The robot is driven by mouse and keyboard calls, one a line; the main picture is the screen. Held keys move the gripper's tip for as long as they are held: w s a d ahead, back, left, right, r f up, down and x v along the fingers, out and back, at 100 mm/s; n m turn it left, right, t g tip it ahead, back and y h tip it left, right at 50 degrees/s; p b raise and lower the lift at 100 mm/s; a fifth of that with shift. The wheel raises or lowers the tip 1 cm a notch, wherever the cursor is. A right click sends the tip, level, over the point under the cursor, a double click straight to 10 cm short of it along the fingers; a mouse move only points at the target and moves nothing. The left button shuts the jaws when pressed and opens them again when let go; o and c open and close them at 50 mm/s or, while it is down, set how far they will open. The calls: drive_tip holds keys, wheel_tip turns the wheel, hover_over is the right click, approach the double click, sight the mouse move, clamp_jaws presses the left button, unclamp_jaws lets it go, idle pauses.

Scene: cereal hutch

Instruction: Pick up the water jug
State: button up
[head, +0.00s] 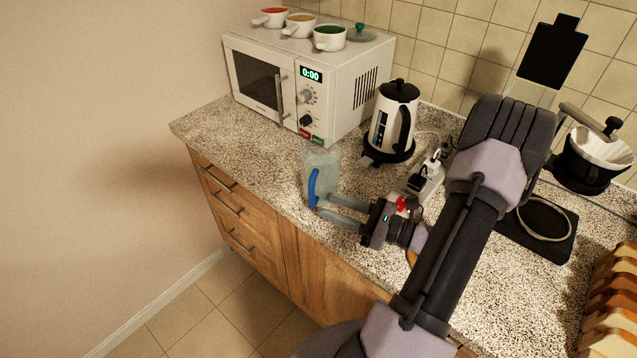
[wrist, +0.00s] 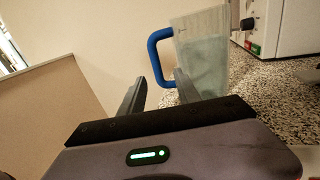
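The water jug (head: 322,172) is a clear, pale container with a blue handle (head: 313,188), standing upright on the granite counter in front of the microwave. In the wrist view the jug (wrist: 206,60) is just beyond my fingers, with its blue handle (wrist: 157,57) on its left side. My gripper (head: 322,208) is at the jug's near side, its fingers pointing at the handle. In the wrist view my gripper (wrist: 158,88) shows two fingers spread apart, with the lower part of the handle between their tips. I cannot tell whether either finger touches the handle.
A microwave (head: 310,80) with several bowls on top stands behind the jug. A kettle (head: 394,118) on its black base and a power strip (head: 424,178) are to the right. The counter's front edge (head: 255,190) is close to the jug. Clear counter lies left of it.

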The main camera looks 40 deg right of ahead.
sight(312, 209)
drive_tip(key=b+x, duration=0.1)
drive_tip(key=x, duration=0.2)
drive_tip(key=b+x, duration=0.1)
drive_tip(key=x, duration=0.2)
drive_tip(key=shift+w+a+f, duration=0.15)
drive_tip(key=shift+a+f, duration=0.1)
drive_tip(key=shift+a, duration=0.1)
clamp_jaws()
idle(0.9)
